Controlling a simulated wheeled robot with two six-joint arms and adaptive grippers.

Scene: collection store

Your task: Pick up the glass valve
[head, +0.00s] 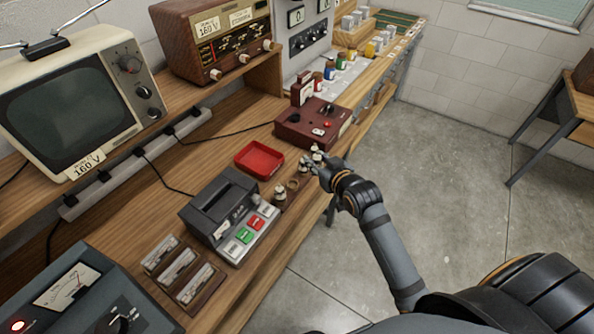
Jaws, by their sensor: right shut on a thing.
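My right gripper (313,165) reaches in from the right, over the bench's front edge, and is shut on a small pale glass valve (317,153). The fingers hide part of the valve, and I cannot tell whether it is clear of the wooden holder below. My left gripper is out of view.
A red tray (259,160) lies behind the row. A grey tester (229,208) with green and red buttons stands to the left, and a dark red instrument box (313,125) stands behind the gripper. Open floor (440,180) lies to the right.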

